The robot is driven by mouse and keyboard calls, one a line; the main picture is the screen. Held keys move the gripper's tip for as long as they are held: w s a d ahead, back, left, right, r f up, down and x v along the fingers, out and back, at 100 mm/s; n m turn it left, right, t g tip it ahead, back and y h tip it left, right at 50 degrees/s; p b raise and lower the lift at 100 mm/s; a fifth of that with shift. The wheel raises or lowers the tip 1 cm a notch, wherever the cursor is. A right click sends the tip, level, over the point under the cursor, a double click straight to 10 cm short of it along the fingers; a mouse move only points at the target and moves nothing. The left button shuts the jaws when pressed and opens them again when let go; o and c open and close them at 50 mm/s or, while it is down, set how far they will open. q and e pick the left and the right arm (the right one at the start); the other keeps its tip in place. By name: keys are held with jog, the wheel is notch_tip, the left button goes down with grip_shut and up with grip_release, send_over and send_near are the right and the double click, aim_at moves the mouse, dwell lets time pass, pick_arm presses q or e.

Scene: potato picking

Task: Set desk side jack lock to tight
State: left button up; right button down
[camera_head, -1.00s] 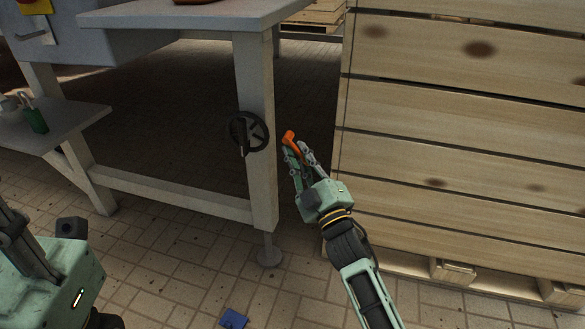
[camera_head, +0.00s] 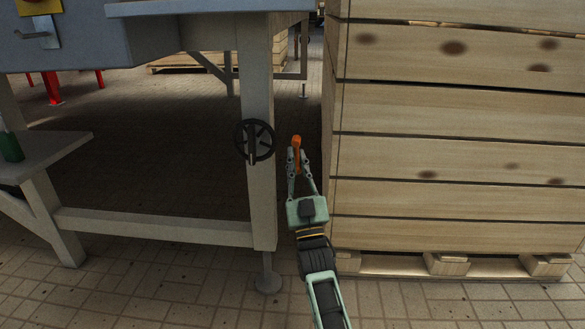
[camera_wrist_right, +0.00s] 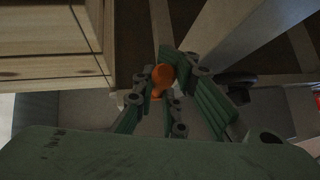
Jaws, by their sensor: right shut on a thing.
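An orange handle (camera_head: 297,142), which I take to be the desk side jack lock, stands nearly upright just right of the desk leg (camera_head: 258,200). How it joins the desk is hidden. My right gripper (camera_head: 298,158) is shut on the handle, with its fingers on either side below the rounded top. In the right wrist view, the orange knob (camera_wrist_right: 168,74) shows between the green finger pads. A black handwheel (camera_head: 255,138) sits on the desk leg, left of my right gripper. My left gripper is not in view.
A tall wooden crate (camera_head: 450,150) stands close on the right, leaving a narrow gap beside the desk leg. The grey desk top (camera_head: 215,9) is above. A low shelf (camera_head: 50,152) with a green object is at left. Tiled floor lies in front.

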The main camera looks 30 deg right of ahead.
jog(key=shift+d+m+h, duration=0.1)
jog(key=shift+m+h, duration=0.3)
jog(key=shift+m, duration=0.3)
jog(key=c, duration=1.8)
grip_release()
jog(key=shift+d, duration=0.1)
jog(key=shift+f, duration=0.1)
jog(key=v, duration=1.2)
jog(key=shift+r, duration=0.2)
